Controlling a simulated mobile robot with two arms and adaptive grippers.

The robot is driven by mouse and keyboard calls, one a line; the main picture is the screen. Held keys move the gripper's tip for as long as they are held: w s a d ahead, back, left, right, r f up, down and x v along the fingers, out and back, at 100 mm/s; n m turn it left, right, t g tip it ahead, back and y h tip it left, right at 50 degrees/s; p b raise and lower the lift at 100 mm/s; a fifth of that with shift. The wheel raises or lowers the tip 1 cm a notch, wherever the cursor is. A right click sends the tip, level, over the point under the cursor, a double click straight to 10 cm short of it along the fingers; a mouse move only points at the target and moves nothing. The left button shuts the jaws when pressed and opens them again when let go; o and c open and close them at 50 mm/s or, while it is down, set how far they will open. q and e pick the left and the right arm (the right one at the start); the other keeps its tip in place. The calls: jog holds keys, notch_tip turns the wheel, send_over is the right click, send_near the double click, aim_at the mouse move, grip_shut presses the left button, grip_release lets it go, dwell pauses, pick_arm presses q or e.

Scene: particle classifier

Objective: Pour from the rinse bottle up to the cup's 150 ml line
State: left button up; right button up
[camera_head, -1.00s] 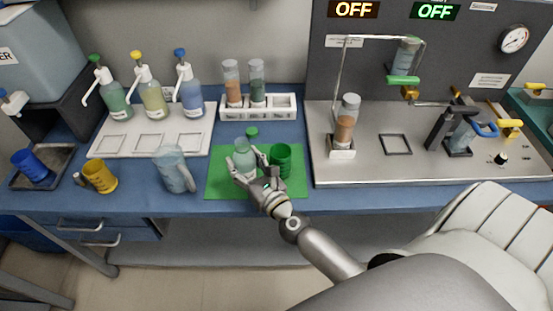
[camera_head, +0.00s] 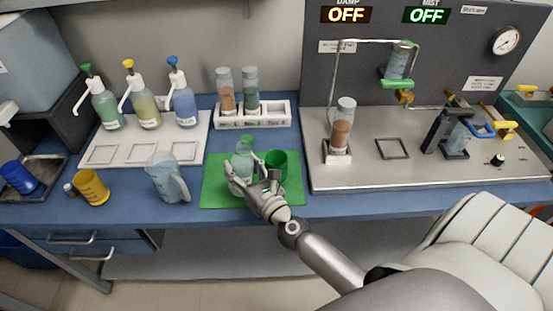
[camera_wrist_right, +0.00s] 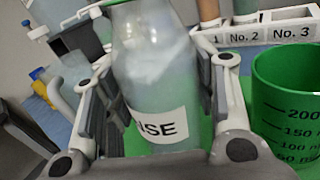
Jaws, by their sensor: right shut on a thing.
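The rinse bottle (camera_head: 243,162) is clear with pale blue-green liquid and appears upright over the green mat. Its label, ending in "SE", shows in the right wrist view (camera_wrist_right: 152,70), where its top is cut off. My right gripper (camera_head: 247,180) is shut on the bottle, with a finger on either side in the right wrist view (camera_wrist_right: 155,120). The green cup (camera_head: 278,167) stands on the mat just right of the bottle. Its scale, including a 150 line, faces the right wrist camera (camera_wrist_right: 285,110). The cup's contents cannot be told. My left gripper is out of view.
A clear pitcher (camera_head: 165,178) stands left of the green mat (camera_head: 212,196). Behind are pump bottles (camera_head: 146,100) on a white tray and a numbered vial rack (camera_head: 270,114). A metal machine base (camera_head: 430,176) lies to the right. Yellow (camera_head: 92,187) and blue (camera_head: 20,177) cups are far left.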

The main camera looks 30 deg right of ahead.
aim_at(250, 164)
jog(key=shift+d+m+b, duration=0.25)
jog(key=shift+m+b, duration=0.65)
jog(key=shift+m, duration=0.4)
jog(key=shift+d+r+m+t, duration=0.1)
jog(key=shift+r+m+t, duration=0.2)
jog(key=shift+r, duration=0.1)
jog(key=shift+s+d+r+m, duration=0.1)
jog(key=shift+d+r+m, duration=0.15)
jog(key=shift+r+m, duration=0.35)
jog(key=shift+d+r+m, duration=0.2)
jog(key=shift+r+m, duration=0.1)
jog(key=shift+m, duration=0.6)
jog(key=shift+a+r+m+h, duration=0.1)
jog(key=shift+r+m+h, duration=0.15)
jog(key=shift+m+h, duration=0.15)
jog(key=shift+r+m, duration=0.2)
jog(key=shift+m, duration=0.3)
jog(key=shift+a+f+m+t+b, duration=0.2)
jog(key=shift+f+m+b, duration=0.3)
jog(key=shift+f+b, duration=0.95)
jog(key=shift+a+f+m+t+b, duration=0.15)
jog(key=shift+f+m+b, duration=0.35)
jog(key=shift+f+b, duration=0.85)
jog(key=shift+r, duration=0.6)
jog(key=shift+a+r+m+h, duration=0.15)
jog(key=shift+r+m+h, duration=0.3)
jog(key=shift+m, duration=0.5)
jog(key=shift+a+r+m+h, duration=0.15)
jog(key=shift+r+m+h, duration=0.1)
jog(key=shift+r+m, duration=0.55)
